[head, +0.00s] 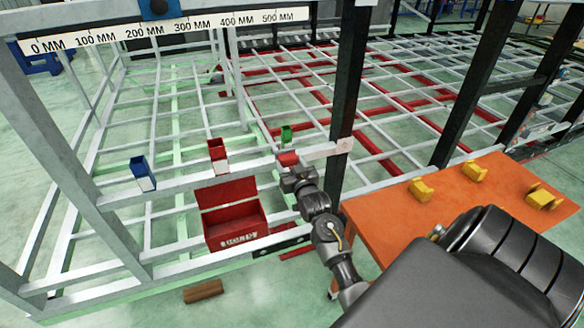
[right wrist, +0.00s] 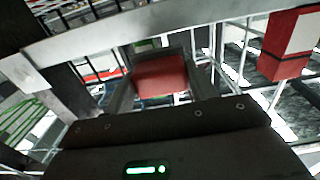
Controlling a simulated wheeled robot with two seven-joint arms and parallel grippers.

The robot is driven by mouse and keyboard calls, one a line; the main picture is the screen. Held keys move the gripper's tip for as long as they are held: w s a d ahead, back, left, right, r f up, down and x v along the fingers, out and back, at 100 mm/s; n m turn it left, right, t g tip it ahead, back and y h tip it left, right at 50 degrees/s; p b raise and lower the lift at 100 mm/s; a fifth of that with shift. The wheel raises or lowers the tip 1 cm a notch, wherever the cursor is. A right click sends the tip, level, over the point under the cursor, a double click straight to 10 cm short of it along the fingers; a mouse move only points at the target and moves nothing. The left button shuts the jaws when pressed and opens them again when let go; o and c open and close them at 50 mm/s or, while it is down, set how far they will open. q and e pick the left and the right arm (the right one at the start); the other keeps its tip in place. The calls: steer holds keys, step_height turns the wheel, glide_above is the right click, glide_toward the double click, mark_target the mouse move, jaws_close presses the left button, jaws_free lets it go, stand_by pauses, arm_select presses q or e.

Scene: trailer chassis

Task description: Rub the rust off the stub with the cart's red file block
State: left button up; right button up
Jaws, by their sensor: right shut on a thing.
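My right gripper (head: 290,166) is shut on a red block (head: 288,158), which looks like the file block. In the right wrist view the red block (right wrist: 162,76) sits between the two fingers of the gripper (right wrist: 160,82). A pale steel bar (head: 322,150) with a plate at its end is close to the block. It crosses the right wrist view above the block (right wrist: 180,24). I cannot tell whether this bar is the stub or whether block and bar touch. I can make out no rust patch. My left gripper is not in view.
An orange cart top (head: 385,222) holds several yellow pieces (head: 421,189). An open red toolbox (head: 235,222) stands left of my gripper. Blue (head: 143,173), red (head: 217,155) and green (head: 287,134) holders sit on the frame. A dark upright post (head: 348,95) rises beside the bar.

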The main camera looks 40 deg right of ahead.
steer(key=shift+b+x, duration=0.3)
steer(key=shift+x, duration=0.75)
stand_by(0.5)
steer(key=d, duration=0.2)
steer(key=s+d+p, duration=0.1)
steer(key=shift+s+d+r, duration=0.1)
steer(key=shift+s+d, duration=0.1)
steer(key=shift+d, duration=0.15)
steer(key=shift+a, duration=0.1)
stand_by(0.4)
steer(key=shift+w+a+p, duration=0.25)
steer(key=shift+w+a, duration=0.1)
steer(key=shift+a, duration=0.55)
steer(key=shift+w+a+p, duration=0.25)
steer(key=shift+w+a, duration=0.05)
steer(key=shift+a, duration=0.65)
steer(key=shift+s, duration=0.1)
